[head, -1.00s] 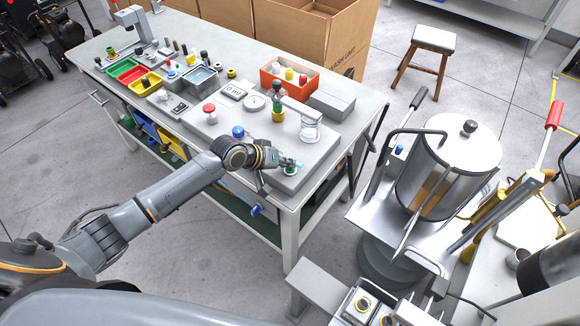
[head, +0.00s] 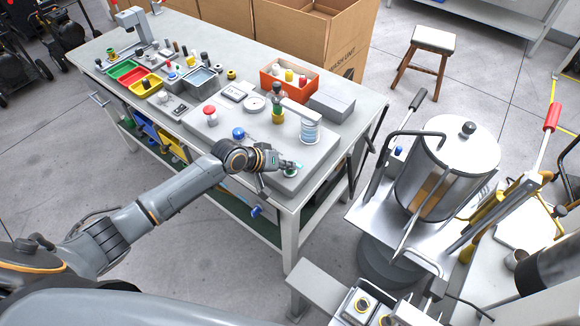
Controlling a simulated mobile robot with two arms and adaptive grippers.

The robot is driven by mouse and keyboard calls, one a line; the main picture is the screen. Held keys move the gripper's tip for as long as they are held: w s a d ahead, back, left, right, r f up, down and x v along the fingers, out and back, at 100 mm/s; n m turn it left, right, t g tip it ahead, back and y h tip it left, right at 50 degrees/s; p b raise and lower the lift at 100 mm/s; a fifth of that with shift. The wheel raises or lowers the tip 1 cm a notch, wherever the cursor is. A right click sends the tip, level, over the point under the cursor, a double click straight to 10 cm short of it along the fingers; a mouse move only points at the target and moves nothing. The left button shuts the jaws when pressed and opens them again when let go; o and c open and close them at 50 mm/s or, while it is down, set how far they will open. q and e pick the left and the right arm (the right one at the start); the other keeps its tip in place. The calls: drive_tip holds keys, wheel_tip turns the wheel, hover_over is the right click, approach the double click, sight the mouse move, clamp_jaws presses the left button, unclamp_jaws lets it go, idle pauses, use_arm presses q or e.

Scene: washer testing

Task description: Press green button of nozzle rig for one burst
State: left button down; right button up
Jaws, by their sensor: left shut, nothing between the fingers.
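The nozzle rig (head: 262,143) is a low grey block on the workbench, with a red knob (head: 210,111), a blue knob (head: 239,132) and a yellow-green nozzle post (head: 278,112) on it. A clear glass (head: 310,131) stands under the nozzle arm and shows bluish-white streaks inside. The green button (head: 290,173) is at the rig's near right corner, mostly hidden by my fingertips. My left gripper (head: 288,165) is shut and empty, its tips at the button; I cannot tell how far the button is pressed. My right gripper is not in view.
A small display (head: 235,91) and a round dish (head: 255,103) sit on the rig. An orange bin (head: 289,88) and a grey box (head: 332,105) stand behind it. A steel tank (head: 450,175) with levers stands at the right. Floor is clear between the bench and the tank.

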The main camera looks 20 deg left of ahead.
sight(287, 172)
use_arm(q)
drive_tip(key=shift+s+f, duration=0.1)
drive_tip(key=shift+f, duration=0.05)
wheel_tip(287, 172, up, 6)
drive_tip(key=p, duration=0.6)
drive_tip(key=shift+r, duration=0.25)
drive_tip(key=shift+f, duration=0.1)
drive_tip(key=shift+a, duration=0.1)
idle(0.3)
